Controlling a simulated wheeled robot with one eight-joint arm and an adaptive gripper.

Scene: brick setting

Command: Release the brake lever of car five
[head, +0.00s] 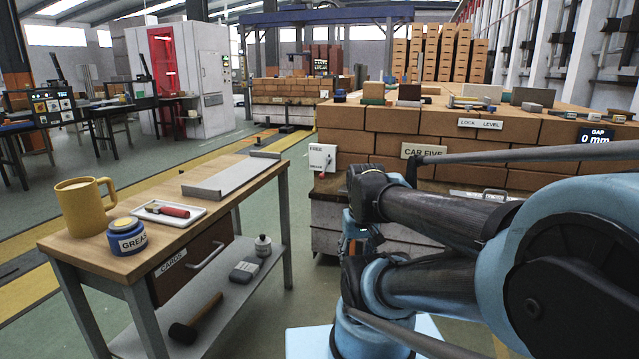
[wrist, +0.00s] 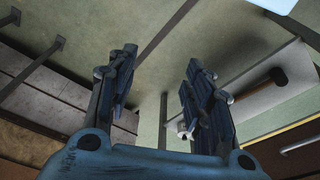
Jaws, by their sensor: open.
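Car five (head: 400,205) is a brick-stacked car on the right in the head view, with a CAR FIVE plate (head: 424,151) on its front. A white box (head: 322,157) with a FREE marking and a lower label, probably BRAKE, sits at its left front corner. A small red tip shows just below the box; the lever's shape and position are too small to tell. In the wrist view my gripper (wrist: 161,56) is open, its two fingers apart with nothing between them, pointing down over green floor.
A wooden-topped workbench (head: 228,213) stands at left, with a yellow mug (head: 84,208), blue grease jar (head: 127,237) and tray (head: 169,213) on top. A mallet (head: 196,322) and bottle (head: 262,245) are on its lower shelf. Green floor lies between bench and car.

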